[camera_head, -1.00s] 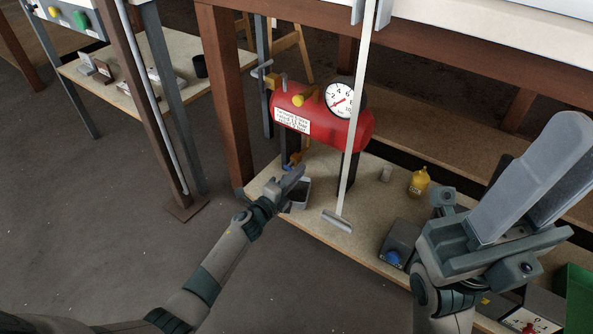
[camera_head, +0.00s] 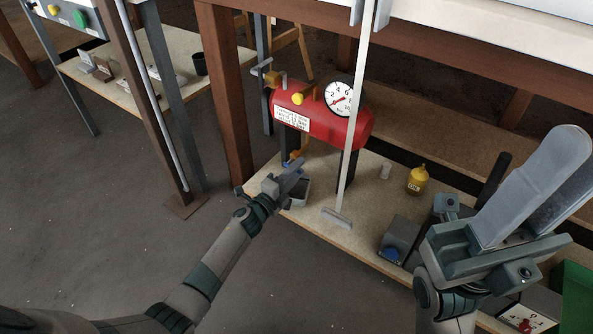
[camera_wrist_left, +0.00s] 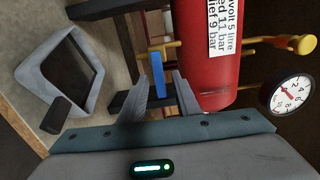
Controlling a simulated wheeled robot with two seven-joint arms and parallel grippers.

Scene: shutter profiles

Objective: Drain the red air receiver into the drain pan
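The red air receiver (camera_head: 342,128) stands on the low board with its round gauge (camera_head: 340,98); it also shows in the left wrist view (camera_wrist_left: 207,75). A blue valve lever (camera_wrist_left: 157,74) shows under the receiver. The grey drain pan (camera_head: 303,193) sits below the receiver's left end, beside my left gripper (camera_head: 292,181); the pan's rim shows in the left wrist view (camera_wrist_left: 30,72). My left gripper (camera_wrist_left: 157,92) is open, its fingertips on either side of the lever; contact cannot be told. My right gripper (camera_head: 578,150) is raised at the right, apparently open and empty.
A pale upright pole with a flat foot (camera_head: 337,218) stands in front of the receiver. A table leg (camera_head: 228,100) rises left of the receiver.

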